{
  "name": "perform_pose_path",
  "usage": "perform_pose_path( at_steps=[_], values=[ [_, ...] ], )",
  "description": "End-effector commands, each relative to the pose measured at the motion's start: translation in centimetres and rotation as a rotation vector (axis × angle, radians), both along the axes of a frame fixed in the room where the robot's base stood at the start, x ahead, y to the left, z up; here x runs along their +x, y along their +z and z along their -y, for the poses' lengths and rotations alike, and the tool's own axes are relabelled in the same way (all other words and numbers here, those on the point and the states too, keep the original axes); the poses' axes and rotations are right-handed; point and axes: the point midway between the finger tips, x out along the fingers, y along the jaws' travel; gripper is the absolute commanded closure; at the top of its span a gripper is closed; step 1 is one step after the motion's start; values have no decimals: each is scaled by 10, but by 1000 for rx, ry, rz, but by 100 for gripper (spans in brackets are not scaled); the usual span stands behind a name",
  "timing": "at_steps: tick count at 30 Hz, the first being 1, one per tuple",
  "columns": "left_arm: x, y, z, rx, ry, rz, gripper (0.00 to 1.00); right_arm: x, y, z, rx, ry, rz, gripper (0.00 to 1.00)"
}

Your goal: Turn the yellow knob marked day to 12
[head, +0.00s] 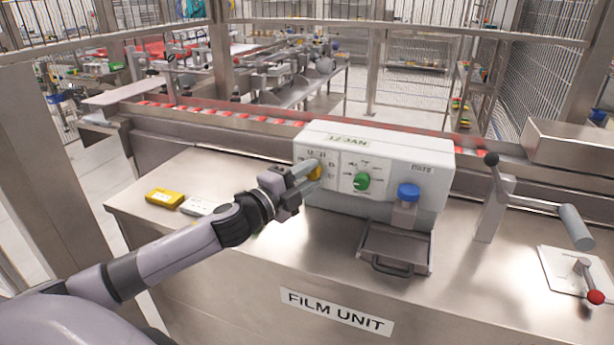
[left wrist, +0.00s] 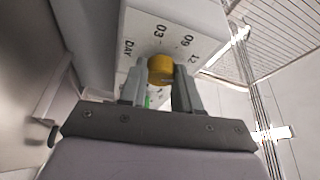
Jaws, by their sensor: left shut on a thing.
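The yellow knob (head: 315,172) is at the left of the front face of a white box (head: 430,178). In the left wrist view the knob (left wrist: 161,69) sits between my two fingers, with the marks DAY, 03, 09 and 12 printed around it. My left gripper (head: 306,174) is shut on the knob; it also shows in the left wrist view (left wrist: 160,84). The knob's pointer cannot be made out. A label (head: 348,141) on top of the box reads 12 JAN. My right gripper is out of view.
A metal tray (head: 395,246) with a handle juts out below. A yellow item (head: 164,198) lies left on the steel bench. Levers stand at the right.

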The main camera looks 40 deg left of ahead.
Motion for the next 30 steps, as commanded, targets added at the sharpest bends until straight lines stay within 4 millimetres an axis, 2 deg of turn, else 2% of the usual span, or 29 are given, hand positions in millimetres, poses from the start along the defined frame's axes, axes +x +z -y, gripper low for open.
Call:
perform_pose_path(
  at_steps=[8,9,11,12,23,30],
  values=[
    [0,2,-1,0,2,4,98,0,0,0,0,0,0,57],
    [0,2,-1,-1,2,4,65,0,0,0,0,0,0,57],
    [0,2,0,-1,2,4,45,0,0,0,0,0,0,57],
    [0,2,0,-1,2,4,42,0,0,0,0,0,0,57],
    [-3,0,-1,-1,0,1,42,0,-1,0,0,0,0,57],
    [-25,-4,-3,0,-1,-1,42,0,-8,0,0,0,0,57]
  ],
)
